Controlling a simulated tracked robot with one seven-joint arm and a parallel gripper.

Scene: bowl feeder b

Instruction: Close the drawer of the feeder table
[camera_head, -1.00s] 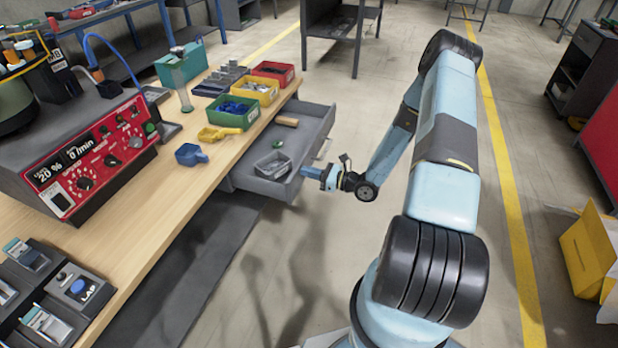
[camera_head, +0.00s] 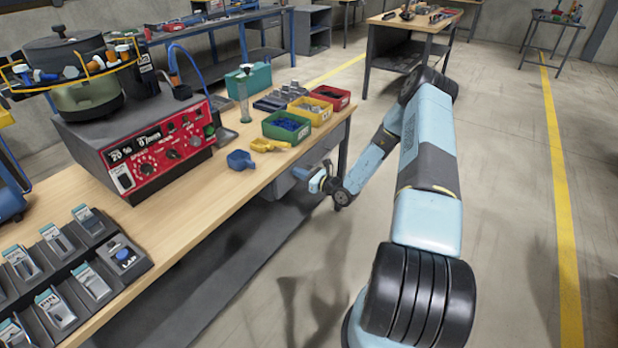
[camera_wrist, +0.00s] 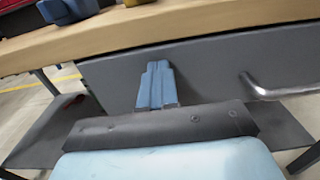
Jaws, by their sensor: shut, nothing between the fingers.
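The grey drawer (camera_head: 283,183) of the feeder table (camera_head: 192,218) sits in under the wooden top, its front about level with the table edge. No open inside of it shows. In the wrist view the drawer front (camera_wrist: 215,72) stands upright under the tabletop edge (camera_wrist: 150,30), with a metal bar handle (camera_wrist: 280,88) at the right. My gripper (camera_head: 301,174) is at the drawer front; its blue fingers (camera_wrist: 156,85) are shut and empty, left of the handle. The fingertips look to be against the front or very close to it.
On the tabletop are a green bin (camera_head: 287,127), a yellow bin (camera_head: 311,110), a red bin (camera_head: 331,97), a blue scoop (camera_head: 240,160), a yellow scoop (camera_head: 268,145) and the red feeder control box (camera_head: 160,150). A lower shelf (camera_head: 215,255) runs underneath. The floor to the right is clear.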

